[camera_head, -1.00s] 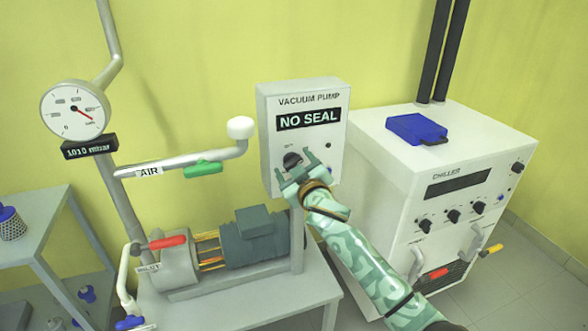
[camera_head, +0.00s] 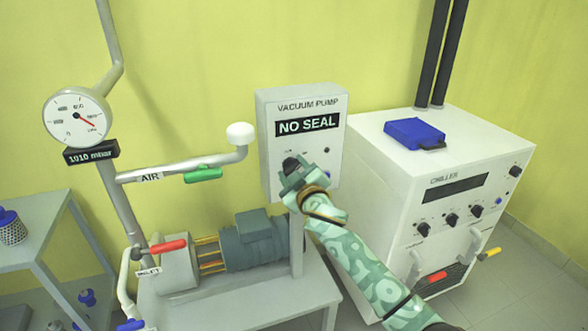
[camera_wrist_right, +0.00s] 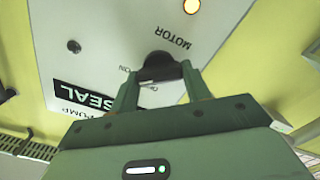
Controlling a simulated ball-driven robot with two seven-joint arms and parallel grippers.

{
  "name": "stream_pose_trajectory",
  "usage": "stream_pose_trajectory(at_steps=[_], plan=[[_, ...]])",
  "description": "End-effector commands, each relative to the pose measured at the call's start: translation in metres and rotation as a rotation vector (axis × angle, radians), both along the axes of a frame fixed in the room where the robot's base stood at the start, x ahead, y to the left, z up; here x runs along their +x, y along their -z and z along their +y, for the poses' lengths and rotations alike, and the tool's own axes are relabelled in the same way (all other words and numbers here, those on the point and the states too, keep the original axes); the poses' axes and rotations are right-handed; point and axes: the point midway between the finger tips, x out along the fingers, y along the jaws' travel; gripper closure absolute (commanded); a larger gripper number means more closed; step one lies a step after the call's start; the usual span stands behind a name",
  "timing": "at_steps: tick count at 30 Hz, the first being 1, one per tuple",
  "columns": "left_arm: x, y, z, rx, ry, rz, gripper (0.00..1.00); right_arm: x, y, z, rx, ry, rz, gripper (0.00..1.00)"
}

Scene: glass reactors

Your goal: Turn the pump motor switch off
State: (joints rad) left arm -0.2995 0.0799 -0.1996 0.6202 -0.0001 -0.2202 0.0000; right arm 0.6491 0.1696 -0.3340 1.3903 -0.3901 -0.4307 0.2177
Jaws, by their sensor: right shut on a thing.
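The vacuum pump box (camera_head: 302,105) stands upright on a post above the pump, and its display reads NO SEAL. The dark round motor switch (camera_head: 290,163) is low on its face, partly hidden by my right gripper. In the right wrist view the black motor switch (camera_wrist_right: 160,68) sits between the two fingertips, beside the MOTOR label and an ON mark. My right gripper (camera_head: 300,172) is shut on this switch; it also shows in the right wrist view (camera_wrist_right: 157,80). An orange lamp (camera_wrist_right: 192,6) glows near the MOTOR label. My left gripper is not in view.
The pump motor (camera_head: 254,240) sits on a grey table (camera_head: 240,302) below the box. A white chiller (camera_head: 455,165) with a blue box (camera_head: 415,133) on top stands close on the right. The air pipe (camera_head: 190,160) and gauge (camera_head: 78,118) are on the left.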

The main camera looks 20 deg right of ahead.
Motion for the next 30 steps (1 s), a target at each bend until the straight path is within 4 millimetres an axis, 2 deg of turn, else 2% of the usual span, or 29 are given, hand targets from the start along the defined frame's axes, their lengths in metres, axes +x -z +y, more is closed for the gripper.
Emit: stream_pose_trajectory(at_steps=[18, 30], plan=[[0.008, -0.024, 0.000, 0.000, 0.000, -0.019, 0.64, -0.001, 0.002, 0.002, -0.563, -0.001, -0.017, 0.76], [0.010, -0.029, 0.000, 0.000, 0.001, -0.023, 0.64, -0.001, 0.004, 0.002, -0.829, -0.002, -0.025, 0.76]])
